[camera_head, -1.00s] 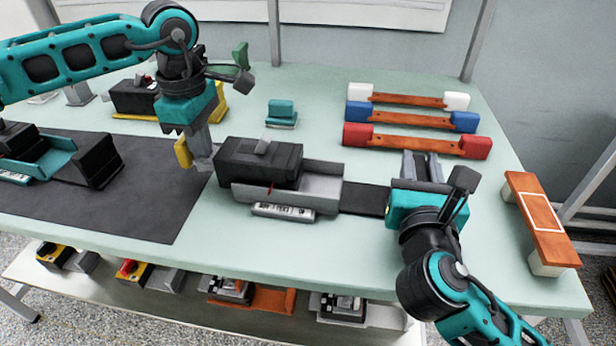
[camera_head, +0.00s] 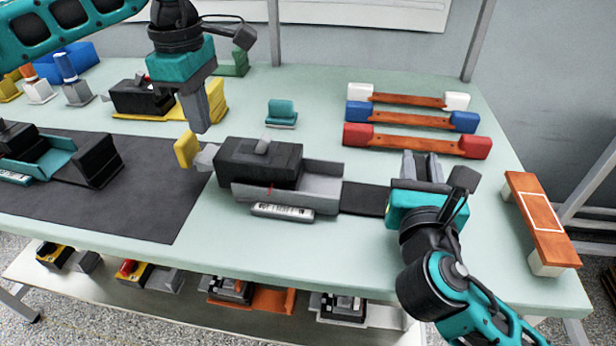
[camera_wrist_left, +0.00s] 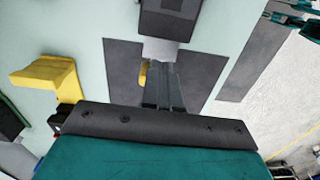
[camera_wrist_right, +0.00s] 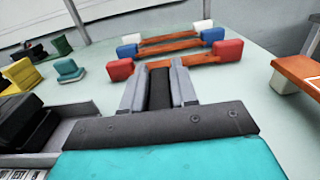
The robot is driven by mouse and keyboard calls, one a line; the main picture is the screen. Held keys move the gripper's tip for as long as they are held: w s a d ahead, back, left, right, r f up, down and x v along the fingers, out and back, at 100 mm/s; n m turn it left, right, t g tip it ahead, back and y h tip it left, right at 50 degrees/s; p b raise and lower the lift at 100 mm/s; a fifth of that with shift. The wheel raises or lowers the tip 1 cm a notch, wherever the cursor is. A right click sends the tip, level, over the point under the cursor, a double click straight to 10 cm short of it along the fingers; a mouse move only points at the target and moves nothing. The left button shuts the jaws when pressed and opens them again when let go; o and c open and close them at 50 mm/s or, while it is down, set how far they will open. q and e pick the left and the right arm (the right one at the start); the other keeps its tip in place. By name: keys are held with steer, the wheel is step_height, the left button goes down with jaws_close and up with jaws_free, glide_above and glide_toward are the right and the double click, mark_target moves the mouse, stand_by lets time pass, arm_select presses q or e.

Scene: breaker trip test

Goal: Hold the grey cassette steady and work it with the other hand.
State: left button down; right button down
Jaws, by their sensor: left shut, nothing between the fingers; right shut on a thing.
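The grey cassette (camera_head: 318,185) has a black block in a light grey tray, a small grey lever on top and a yellow tab (camera_head: 184,150) at its left end. It sits mid-table; its block also shows in the left wrist view (camera_wrist_left: 172,18). My left gripper (camera_head: 203,128) is shut and empty, just above the yellow tab and apart from it. My right gripper (camera_head: 422,158) is shut on a dark bar that appears to run from the cassette's right end; the bar shows between the fingers in the right wrist view (camera_wrist_right: 160,88). The joint is hidden.
A second cassette with a teal tray (camera_head: 48,165) lies at left on a dark mat (camera_head: 150,200). A yellow-based device (camera_head: 150,98) and a small teal block (camera_head: 282,112) stand behind. Orange bars with white, blue and red ends (camera_head: 415,118) lie at back right.

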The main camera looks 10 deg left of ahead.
arm_select(q)
steer(key=shift+r, duration=0.35)
arm_select(e)
steer(key=c, duration=0.8)
jaws_free()
